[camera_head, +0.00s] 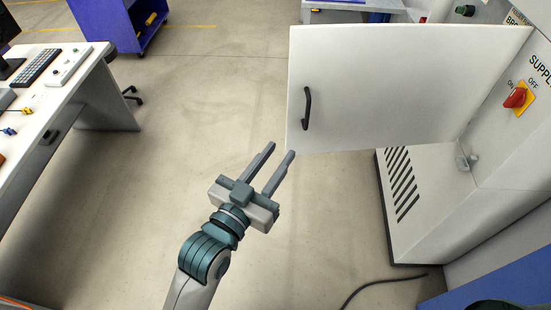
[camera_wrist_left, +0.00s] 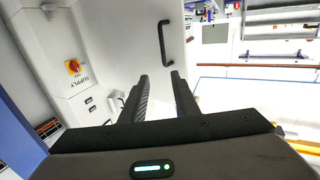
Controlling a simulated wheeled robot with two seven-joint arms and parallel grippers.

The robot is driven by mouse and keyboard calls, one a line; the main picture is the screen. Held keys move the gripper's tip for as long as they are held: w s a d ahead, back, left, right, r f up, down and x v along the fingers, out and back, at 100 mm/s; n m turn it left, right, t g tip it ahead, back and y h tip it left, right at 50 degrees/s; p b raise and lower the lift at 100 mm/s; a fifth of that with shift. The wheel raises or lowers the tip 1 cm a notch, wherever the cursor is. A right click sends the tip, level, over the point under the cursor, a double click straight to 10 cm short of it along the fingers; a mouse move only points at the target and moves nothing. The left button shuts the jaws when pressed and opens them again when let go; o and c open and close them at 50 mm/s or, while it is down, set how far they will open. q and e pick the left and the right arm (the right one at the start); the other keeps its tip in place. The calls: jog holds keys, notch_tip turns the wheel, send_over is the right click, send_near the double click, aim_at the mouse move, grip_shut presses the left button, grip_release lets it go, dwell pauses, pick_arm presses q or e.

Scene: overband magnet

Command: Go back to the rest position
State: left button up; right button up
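My left gripper (camera_head: 279,158) is in the middle of the head view, with its two fingers apart and nothing between them. It points up toward the open white cabinet door (camera_head: 400,85), short of the door's lower left corner and not gripping it. The black door handle (camera_head: 306,108) is above the fingertips. In the left wrist view, the open fingers of the left gripper (camera_wrist_left: 158,82) point toward the door (camera_wrist_left: 120,40) and its handle (camera_wrist_left: 163,40). My right gripper is not in view.
The cabinet (camera_head: 450,200) with a red rotary switch (camera_head: 515,98) stands at the right. A desk (camera_head: 75,85) with a keyboard (camera_head: 36,67) is at the left. A blue cart (camera_head: 120,22) stands behind. A black cable (camera_head: 380,284) lies on the floor. The middle floor is clear.

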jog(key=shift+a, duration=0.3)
